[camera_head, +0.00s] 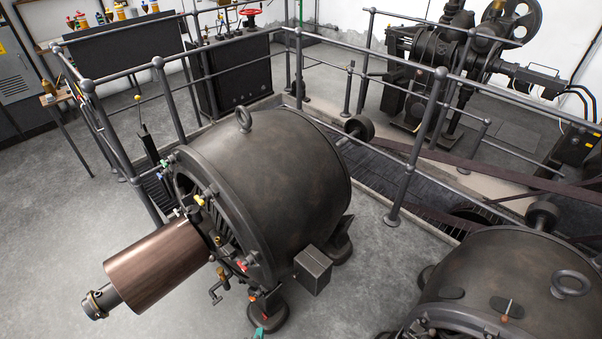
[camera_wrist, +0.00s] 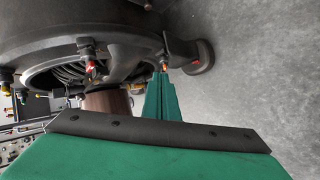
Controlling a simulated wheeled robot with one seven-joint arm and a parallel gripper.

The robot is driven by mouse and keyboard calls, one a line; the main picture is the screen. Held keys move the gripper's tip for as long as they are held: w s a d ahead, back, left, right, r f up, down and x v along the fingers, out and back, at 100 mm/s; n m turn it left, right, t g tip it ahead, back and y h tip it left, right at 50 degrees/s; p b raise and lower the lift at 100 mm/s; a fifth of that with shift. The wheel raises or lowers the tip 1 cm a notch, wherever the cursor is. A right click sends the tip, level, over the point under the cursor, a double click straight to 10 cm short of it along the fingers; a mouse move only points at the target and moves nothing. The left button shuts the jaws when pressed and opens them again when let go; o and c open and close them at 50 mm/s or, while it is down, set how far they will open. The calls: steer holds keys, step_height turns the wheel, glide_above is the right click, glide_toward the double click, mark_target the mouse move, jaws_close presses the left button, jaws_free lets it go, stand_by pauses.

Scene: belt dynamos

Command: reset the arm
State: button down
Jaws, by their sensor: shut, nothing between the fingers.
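My gripper (camera_wrist: 162,82) shows in the wrist view as green fingers, closed together and holding nothing. Its green tip (camera_head: 259,332) just enters the bottom edge of the head view. It is low at the front of a large dark dynamo (camera_head: 285,165), whose underside (camera_wrist: 60,25) fills the upper left of the wrist view. The fingertips are close to a small orange-tipped fitting (camera_wrist: 166,67) by the dynamo's foot (camera_wrist: 201,58). I cannot tell whether they touch it. The rest of my arm is out of the head view.
The dynamo's brown cylinder (camera_head: 160,262) and shaft jut out to the lower left. A second dynamo (camera_head: 520,270) stands at the lower right. Grey railings (camera_head: 365,78) enclose a belt pit behind. Open concrete floor (camera_head: 60,225) lies at the left.

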steer(key=s+d+r+m+t, duration=0.1)
steer(key=s+d+r+m, duration=0.2)
steer(key=s+r+m, duration=0.3)
steer(key=s+d+r+m+t, duration=0.25)
steer(key=s+r+m, duration=0.2)
steer(key=s, duration=0.35)
steer(key=s+d+r+m+t, duration=0.1)
steer(key=s+d+r+m, duration=0.3)
steer(key=r, duration=0.4)
steer(key=s+d+r+m+t, duration=0.1)
steer(key=s+d+r+m, duration=0.2)
steer(key=s+r+m, duration=0.2)
step_height(320, 180, up, 4)
steer(key=shift+s+d+f+m+h, duration=0.2)
steer(key=shift+d+f+m+h, duration=0.1)
steer(key=shift+d+m, duration=0.1)
